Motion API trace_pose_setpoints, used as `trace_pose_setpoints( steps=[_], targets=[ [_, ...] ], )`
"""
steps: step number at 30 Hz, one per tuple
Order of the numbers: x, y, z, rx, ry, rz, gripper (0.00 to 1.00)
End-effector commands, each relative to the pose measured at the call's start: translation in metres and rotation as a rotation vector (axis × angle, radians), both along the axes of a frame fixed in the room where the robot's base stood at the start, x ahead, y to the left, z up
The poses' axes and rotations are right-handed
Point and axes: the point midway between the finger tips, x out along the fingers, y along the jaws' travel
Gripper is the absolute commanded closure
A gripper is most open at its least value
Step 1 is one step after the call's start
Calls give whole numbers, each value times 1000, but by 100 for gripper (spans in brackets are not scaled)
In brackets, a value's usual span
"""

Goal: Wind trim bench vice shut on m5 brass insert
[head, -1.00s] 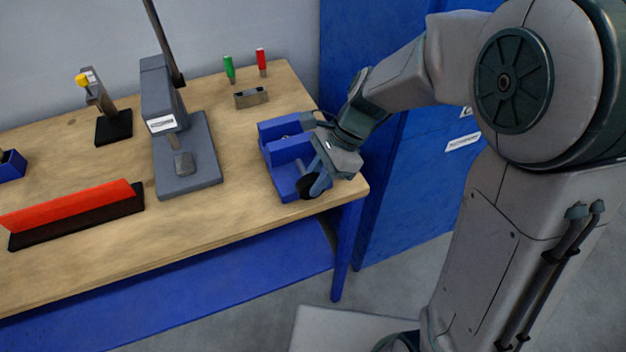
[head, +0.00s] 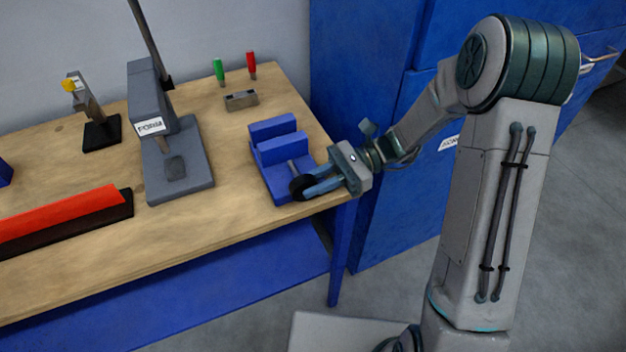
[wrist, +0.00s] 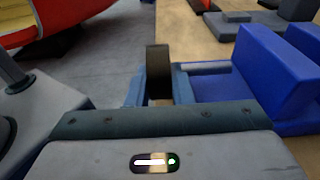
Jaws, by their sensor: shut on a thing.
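The blue trim bench vice (head: 268,176) stands on the right end of the workbench. Its back jaw (head: 272,127) and front jaw (head: 282,149) are close together, with a narrow gap. The vice's black handwheel (head: 298,188) is at its front, on a short grey screw. My gripper (head: 305,187) reaches in from the right and is shut on the handwheel. In the wrist view the handwheel (wrist: 158,72) stands edge-on between my fingertips, and the vice's blue jaws (wrist: 272,68) are to the right. I cannot make out the brass insert; the space between the jaws is hidden.
A grey press (head: 180,165) stands left of the vice. A grey block (head: 241,100) and green (head: 218,70) and red (head: 251,65) handled tools are behind. A red bar (head: 65,212) lies at the left front. Blue cabinets (head: 365,75) stand right of the workbench (head: 235,210).

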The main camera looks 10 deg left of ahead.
Motion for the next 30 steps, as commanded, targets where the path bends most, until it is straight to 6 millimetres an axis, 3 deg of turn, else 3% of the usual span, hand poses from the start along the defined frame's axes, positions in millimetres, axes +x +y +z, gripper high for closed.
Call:
trace_pose_setpoints(
  steps=[12, 29, 30],
  targets=[
    [1, 0, -5, 160, 99, -3, 100],
    [0, 0, -6, 180, 111, 0, 100],
    [0, 0, -6, 180, 111, 0, 69]
  ],
)
